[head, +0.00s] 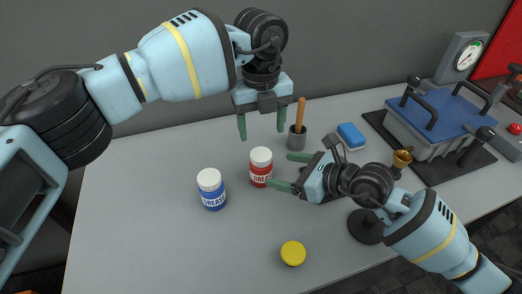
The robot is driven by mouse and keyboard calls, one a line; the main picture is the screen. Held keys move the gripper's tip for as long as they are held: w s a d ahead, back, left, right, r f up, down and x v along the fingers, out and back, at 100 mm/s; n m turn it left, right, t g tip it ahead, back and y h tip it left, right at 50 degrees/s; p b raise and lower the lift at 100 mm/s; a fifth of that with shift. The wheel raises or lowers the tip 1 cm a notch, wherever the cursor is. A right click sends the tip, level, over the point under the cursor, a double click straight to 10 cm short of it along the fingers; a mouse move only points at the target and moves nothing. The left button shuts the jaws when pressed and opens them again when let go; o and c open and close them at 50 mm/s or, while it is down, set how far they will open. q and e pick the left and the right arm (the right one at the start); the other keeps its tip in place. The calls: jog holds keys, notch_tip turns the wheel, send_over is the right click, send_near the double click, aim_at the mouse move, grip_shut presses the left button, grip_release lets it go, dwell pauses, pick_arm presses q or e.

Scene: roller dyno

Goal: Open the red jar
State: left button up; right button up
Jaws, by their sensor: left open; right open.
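The red jar (261,172) stands upright on the table with a white lid (261,156) on it. Its label is partly readable and its lower right is close to a finger of my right gripper. My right gripper (283,171) is open, its green fingers pointing left towards the jar, one behind and one in front on its right side. I cannot tell whether they touch it. My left gripper (261,128) is open and empty, fingers pointing down, above and behind the red jar.
A blue jar (212,190) with a white lid stands left of the red jar. A yellow round lid-like object (293,253) lies in front. A blue-topped machine (437,110) stands right. The table's left is clear.

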aim_at(261, 165)
pick_arm(q)
jog(key=shift+w+a+r, duration=0.1)
jog(key=shift+w+r, duration=0.1)
jog(key=shift+w, duration=0.05)
pick_arm(e)
jog(key=shift+a, duration=0.1)
pick_arm(q)
jog(key=shift+s+r, duration=0.15)
pick_arm(e)
jog(key=shift+s+r, duration=0.1)
pick_arm(q)
jog(key=shift+s, duration=0.15)
pick_arm(e)
jog(key=shift+a, duration=0.15)
jog(key=shift+x, duration=3.75)
jog(key=shift+c, duration=0.5)
